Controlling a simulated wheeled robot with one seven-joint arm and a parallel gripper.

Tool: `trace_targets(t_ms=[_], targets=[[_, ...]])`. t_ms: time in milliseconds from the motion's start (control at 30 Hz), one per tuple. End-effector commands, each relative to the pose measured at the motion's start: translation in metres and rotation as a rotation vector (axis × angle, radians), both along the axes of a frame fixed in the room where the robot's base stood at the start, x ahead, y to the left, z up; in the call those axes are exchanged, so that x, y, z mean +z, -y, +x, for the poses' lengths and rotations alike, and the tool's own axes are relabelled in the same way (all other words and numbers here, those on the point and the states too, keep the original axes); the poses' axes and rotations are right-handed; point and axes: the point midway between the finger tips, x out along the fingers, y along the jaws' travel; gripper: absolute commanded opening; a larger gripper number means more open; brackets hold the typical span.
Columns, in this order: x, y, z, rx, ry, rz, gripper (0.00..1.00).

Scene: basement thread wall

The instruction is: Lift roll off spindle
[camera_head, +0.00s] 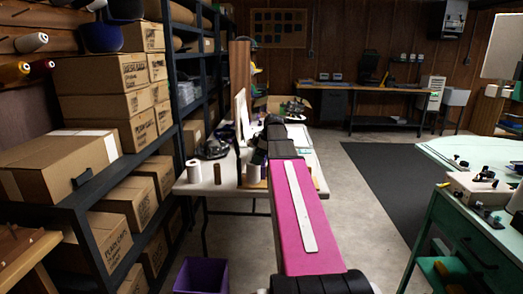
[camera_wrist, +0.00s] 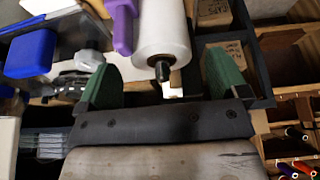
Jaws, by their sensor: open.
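A white roll (camera_wrist: 163,25) shows at the top of the wrist view, with a dark spindle end (camera_wrist: 163,70) protruding from its near end. My gripper (camera_wrist: 163,78) is open, its two green fingers apart to either side of the spindle end. The roll appears between and beyond the fingers, with no visible contact. I cannot tell which one the wrist view shows. My fingers are hidden behind my arm there.
The white table (camera_head: 226,188) holds a dark spool (camera_head: 217,173) and a dark machine (camera_head: 212,148). A shelf of cardboard boxes (camera_head: 101,72) stands left. A purple bin (camera_head: 201,275) is on the floor. A purple object (camera_wrist: 123,28) lies close beside the roll. Floor right of my arm is clear.

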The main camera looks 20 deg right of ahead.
Motion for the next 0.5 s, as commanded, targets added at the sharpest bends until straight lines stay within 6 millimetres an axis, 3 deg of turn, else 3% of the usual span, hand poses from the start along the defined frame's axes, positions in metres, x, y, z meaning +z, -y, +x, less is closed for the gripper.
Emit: trace_targets(t_ms=[200,500], targets=[[-0.029,-0.011,0.005,0.000,-0.001,0.000,0.92],[-0.045,-0.017,0.007,0.000,0.001,0.000,0.92]])
